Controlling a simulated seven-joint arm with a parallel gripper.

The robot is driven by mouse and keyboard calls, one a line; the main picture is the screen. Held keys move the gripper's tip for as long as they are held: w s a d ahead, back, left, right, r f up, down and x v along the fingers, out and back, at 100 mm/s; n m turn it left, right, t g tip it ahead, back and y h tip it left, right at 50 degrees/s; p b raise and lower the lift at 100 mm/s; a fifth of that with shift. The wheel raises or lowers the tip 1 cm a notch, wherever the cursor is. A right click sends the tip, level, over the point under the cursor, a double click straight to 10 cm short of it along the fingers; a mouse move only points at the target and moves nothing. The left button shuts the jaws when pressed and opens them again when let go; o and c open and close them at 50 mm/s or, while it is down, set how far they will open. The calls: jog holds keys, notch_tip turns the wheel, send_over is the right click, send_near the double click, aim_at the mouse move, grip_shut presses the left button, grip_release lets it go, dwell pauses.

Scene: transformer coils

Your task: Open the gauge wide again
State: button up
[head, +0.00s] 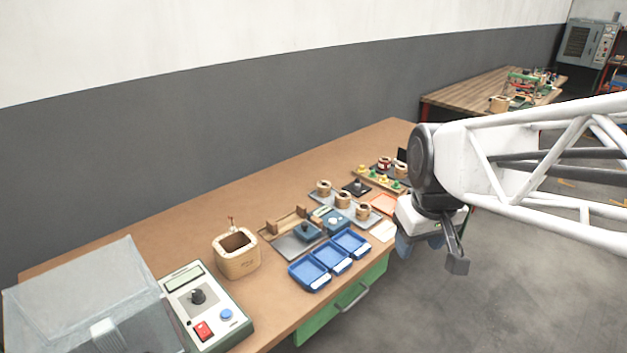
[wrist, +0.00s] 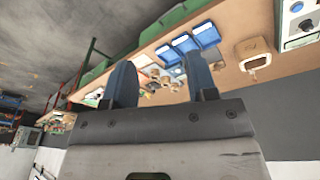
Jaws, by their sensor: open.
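What looks like the gauge (head: 291,247) is a flat grey plate with wooden blocks along its back and a dark blue block on it, mid-bench in the head view. Its opening is too small to judge. My gripper (head: 432,257) hangs beyond the bench's front edge, to the right of the gauge and well apart from it. In the wrist view my gripper (wrist: 160,66) has its two fingers spread with nothing held between them. The gauge cannot be made out clearly there.
Three blue trays (head: 330,258) line the front edge. A wooden box (head: 237,262) and a meter with knobs (head: 205,303) stand left. A clear cover (head: 85,290) fills the near left. The back left of the bench is bare.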

jog(key=w+a+f+n, duration=0.1)
jog(key=w+a+n, duration=0.25)
jog(key=w, duration=0.75)
jog(key=n+g, duration=0.2)
jog(key=n, duration=0.9)
send_over(305, 223)
jog(key=f, duration=1.8)
jog(key=shift+s+d+f, duration=0.15)
jog(key=shift+s+f, duration=0.05)
jog(key=shift+f, duration=0.05)
jog(key=shift+w+a+f, duration=0.2)
jog(key=shift+a+f, duration=0.05)
jog(key=shift+f, duration=0.05)
jog(key=shift+f, duration=0.1)
jog(key=shift+f, duration=3.8)
